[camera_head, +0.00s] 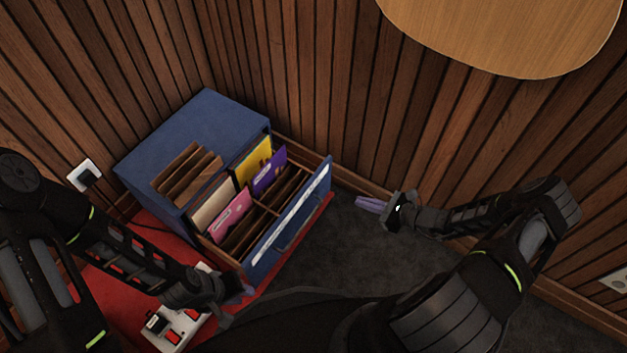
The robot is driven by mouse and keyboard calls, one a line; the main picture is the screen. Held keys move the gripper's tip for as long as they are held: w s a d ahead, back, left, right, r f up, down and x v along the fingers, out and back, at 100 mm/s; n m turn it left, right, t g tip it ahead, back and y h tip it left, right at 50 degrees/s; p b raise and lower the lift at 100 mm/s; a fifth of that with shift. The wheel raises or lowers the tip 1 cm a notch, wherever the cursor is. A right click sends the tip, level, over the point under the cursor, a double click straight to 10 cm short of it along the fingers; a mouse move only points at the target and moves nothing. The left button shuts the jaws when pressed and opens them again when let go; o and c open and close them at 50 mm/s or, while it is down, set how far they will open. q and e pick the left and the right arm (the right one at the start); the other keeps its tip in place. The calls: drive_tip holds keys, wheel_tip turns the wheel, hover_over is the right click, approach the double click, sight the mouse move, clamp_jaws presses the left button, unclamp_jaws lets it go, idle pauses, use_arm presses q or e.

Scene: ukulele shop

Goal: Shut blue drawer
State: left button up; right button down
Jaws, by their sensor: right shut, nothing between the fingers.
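The blue drawer (296,228) is pulled out of a blue cabinet (196,139). Its front panel has a white strip along the top and a handle. Inside stand folders in pink, yellow and purple, with brown dividers. My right gripper (371,204) is shut and empty, to the right of the drawer front and apart from it. My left gripper (239,291) is near the drawer's lower front corner; whether its fingers touch the drawer or are open cannot be told.
A red mat (112,287) lies under the cabinet. A white power strip (172,333) with red switches lies on it near my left gripper. Slatted wood walls stand behind and to the right. A wooden tabletop (510,30) juts in above. Dark carpet (335,255) lies clear before the drawer.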

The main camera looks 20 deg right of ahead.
drive_tip(key=shift+w+r+t+y, duration=0.15)
drive_tip(key=shift+w+r+t, duration=0.1)
drive_tip(key=shift+r, duration=0.35)
drive_tip(key=shift+w+r+t+y, duration=0.15)
drive_tip(key=shift+r+t, duration=0.1)
drive_tip(key=shift+r, duration=0.3)
drive_tip(key=b, duration=0.4)
approach(317, 178)
drive_tip(key=x, duration=0.5)
drive_tip(key=shift+s+a+f, duration=0.1)
drive_tip(key=shift+w+a, duration=0.45)
drive_tip(key=shift+w, duration=0.1)
drive_tip(key=shift+w+a, duration=0.1)
